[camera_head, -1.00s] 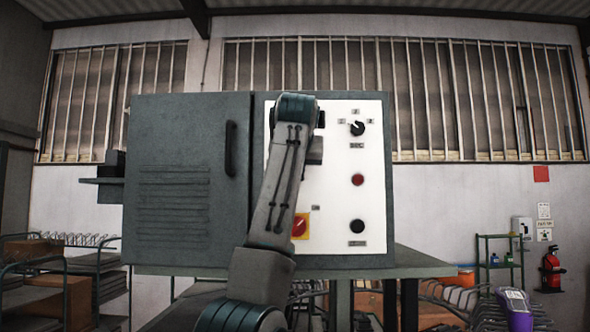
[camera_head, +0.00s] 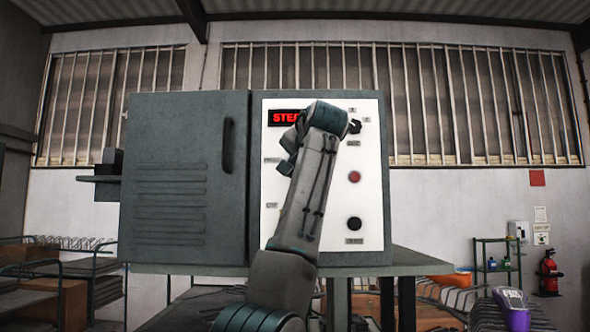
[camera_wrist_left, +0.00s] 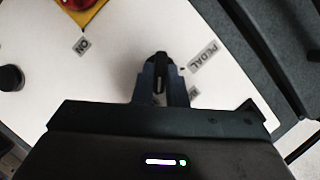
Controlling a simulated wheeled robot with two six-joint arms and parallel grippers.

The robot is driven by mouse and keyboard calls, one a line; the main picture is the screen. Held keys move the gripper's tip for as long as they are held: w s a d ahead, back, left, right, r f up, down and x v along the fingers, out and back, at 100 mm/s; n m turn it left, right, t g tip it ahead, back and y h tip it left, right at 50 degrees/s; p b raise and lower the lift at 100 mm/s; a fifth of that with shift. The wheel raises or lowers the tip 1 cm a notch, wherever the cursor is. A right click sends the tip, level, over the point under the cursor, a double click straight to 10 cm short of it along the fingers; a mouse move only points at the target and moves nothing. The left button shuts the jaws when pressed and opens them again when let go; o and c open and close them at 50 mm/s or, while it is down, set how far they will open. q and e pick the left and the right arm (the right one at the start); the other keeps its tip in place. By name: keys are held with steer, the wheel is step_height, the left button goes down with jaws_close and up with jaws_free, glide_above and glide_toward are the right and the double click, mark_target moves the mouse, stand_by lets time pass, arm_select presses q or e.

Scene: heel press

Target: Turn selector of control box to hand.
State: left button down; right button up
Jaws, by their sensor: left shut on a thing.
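The grey control box (camera_head: 185,225) has a white front panel (camera_head: 375,220). In the left wrist view, my left gripper (camera_wrist_left: 160,72) is shut on a small black selector knob (camera_wrist_left: 160,58) on the panel. A PEDAL label (camera_wrist_left: 202,56) is right beside it, and a second label (camera_wrist_left: 194,93) is partly hidden by the finger. I cannot tell which way the knob points. In the head view, my left gripper (camera_head: 288,152) reaches the panel's left half, and my arm hides its fingertips and this knob. My right gripper is not in view.
Another black selector (camera_head: 355,127), a red button (camera_head: 354,177) and a black button (camera_head: 354,224) are on the panel's right side. A red display (camera_head: 283,117) is above. The red switch (camera_wrist_left: 80,3) is near the gripper. The box stands on a table (camera_head: 415,262).

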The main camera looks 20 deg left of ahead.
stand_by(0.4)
arm_select(q)
steer(key=c, duration=1.5)
jaws_free()
steer(key=shift+d, duration=0.1)
steer(key=shift+o, duration=0.2)
steer(key=shift+s, duration=0.1)
steer(key=b+v, duration=0.5)
steer(key=v, duration=0.5)
steer(key=shift+s+d, duration=0.25)
